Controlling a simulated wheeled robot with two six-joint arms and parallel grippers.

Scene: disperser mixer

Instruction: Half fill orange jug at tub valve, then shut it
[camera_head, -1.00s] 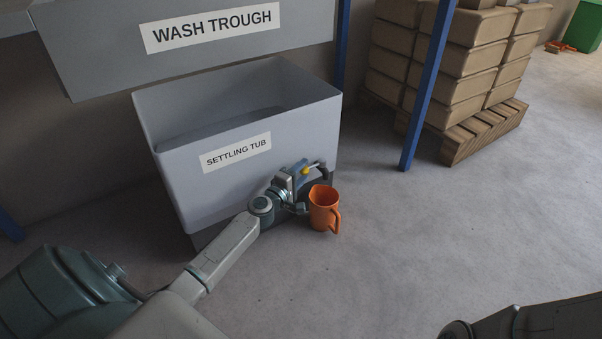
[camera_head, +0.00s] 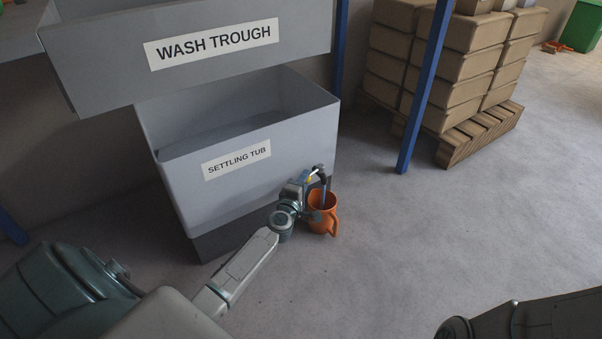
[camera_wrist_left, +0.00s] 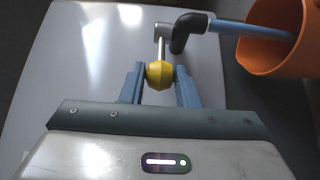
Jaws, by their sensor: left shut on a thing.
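The settling tub (camera_head: 245,195) is a grey bin with a spout and valve low on its front right side. The valve's yellow knob (camera_wrist_left: 159,75) sits between the blue fingers of my left gripper (camera_wrist_left: 160,82), which is shut on it. In the head view my left gripper (camera_head: 305,183) is at the valve, partly hiding it. The dark spout (camera_wrist_left: 187,32) lets out a blue stream (camera_wrist_left: 250,29) into the orange jug (camera_head: 323,222). The jug is upright under the spout, its handle to the right. Its liquid level is hidden. My right gripper is out of view.
The wash trough (camera_head: 200,60) overhangs the tub at the back. A blue post (camera_head: 422,100) stands to the right, before a pallet (camera_head: 480,135) stacked with tan bags. The floor right of the jug is clear.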

